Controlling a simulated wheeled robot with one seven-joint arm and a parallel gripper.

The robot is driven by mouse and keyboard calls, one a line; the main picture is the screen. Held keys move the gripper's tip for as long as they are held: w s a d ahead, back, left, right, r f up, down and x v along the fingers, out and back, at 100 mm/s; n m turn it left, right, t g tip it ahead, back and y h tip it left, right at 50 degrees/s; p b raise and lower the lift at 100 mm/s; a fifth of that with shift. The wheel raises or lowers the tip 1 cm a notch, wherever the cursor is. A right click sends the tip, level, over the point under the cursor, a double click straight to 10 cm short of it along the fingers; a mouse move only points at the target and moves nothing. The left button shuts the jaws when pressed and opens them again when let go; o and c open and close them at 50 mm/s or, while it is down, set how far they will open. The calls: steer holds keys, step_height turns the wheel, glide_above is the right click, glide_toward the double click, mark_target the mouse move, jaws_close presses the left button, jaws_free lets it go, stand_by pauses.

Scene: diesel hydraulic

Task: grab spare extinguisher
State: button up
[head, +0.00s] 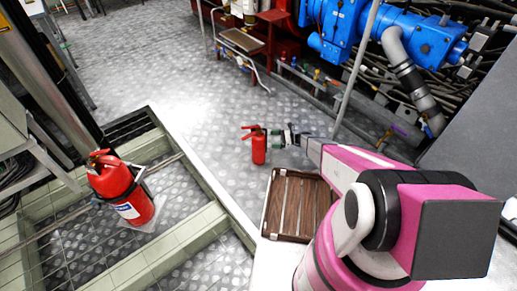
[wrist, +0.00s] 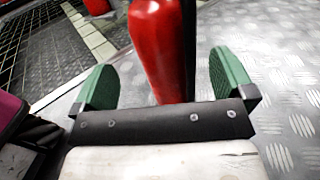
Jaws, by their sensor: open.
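A small red extinguisher (head: 259,149) with a red handle on top stands upright on the checker-plate floor in the head view, just left of my gripper (head: 277,138). In the wrist view the red cylinder (wrist: 163,45) rises between the two green finger pads of my gripper (wrist: 167,75), nearer the middle than either pad. The fingers are open, and gaps show on both sides. A second, larger red extinguisher (head: 122,190) with a white label stands at the left in the head view. A bit of red (wrist: 97,6) shows at the top left of the wrist view.
A brown slatted case or panel (head: 296,204) lies below my forearm. A pale raised frame (head: 215,190) borders the sunken floor at the left. A red stand (head: 262,50), blue machinery (head: 395,35) and a grey pole (head: 357,65) stand behind. Open floor (head: 165,75) lies at upper left.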

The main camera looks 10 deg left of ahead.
mark_target(259, 140)
steer(key=x, duration=0.8)
steer(key=shift+w, duration=0.1)
steer(key=c, duration=1.4)
steer(key=shift+r, duration=0.1)
steer(key=shift+c, duration=0.6)
steer(key=shift+r, duration=0.1)
